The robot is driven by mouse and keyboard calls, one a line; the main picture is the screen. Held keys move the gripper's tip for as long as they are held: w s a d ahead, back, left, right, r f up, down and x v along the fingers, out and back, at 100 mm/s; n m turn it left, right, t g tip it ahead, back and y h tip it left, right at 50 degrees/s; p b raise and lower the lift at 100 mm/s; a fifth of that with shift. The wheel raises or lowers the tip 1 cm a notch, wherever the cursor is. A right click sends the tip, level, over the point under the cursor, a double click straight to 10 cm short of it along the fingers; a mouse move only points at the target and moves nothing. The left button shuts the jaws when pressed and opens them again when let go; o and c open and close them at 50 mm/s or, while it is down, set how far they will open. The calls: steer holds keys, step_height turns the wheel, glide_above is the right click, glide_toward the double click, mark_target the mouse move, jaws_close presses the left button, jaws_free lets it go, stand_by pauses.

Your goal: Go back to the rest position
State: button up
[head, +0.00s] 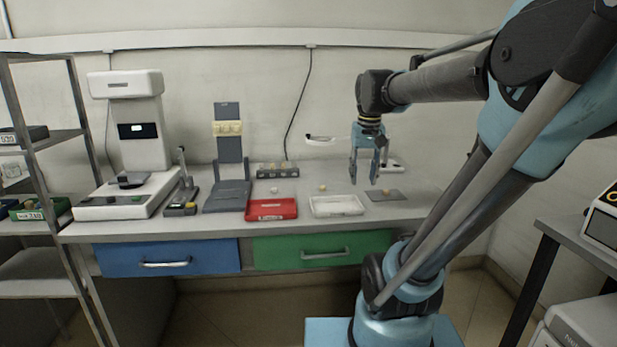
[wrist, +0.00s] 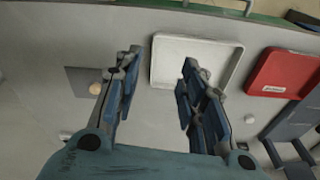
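My gripper (head: 364,168) hangs pointing down above the right part of the workbench (head: 420,205). Its fingers are apart with nothing between them. The white tray also shows in the head view (head: 337,206), below and left of the gripper, and looks empty. A small grey plate (head: 385,196) lies to its right with a small tan round piece on it (wrist: 95,88).
A red tray (head: 271,209) sits left of the white one. A dark rack (head: 278,171) with several small pieces stands behind. A stand with a yellowish block (head: 228,128) and a white machine (head: 140,130) fill the left. Blue (head: 165,258) and green (head: 320,249) drawers are shut.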

steer(key=s+d+f, duration=0.3)
steer(key=s+f, duration=1.1)
steer(key=f, duration=0.4)
steer(key=shift+s+t, duration=0.2)
steer(key=shift+t, duration=0.1)
steer(key=shift+w+f, duration=0.2)
steer(key=shift+w, duration=0.3)
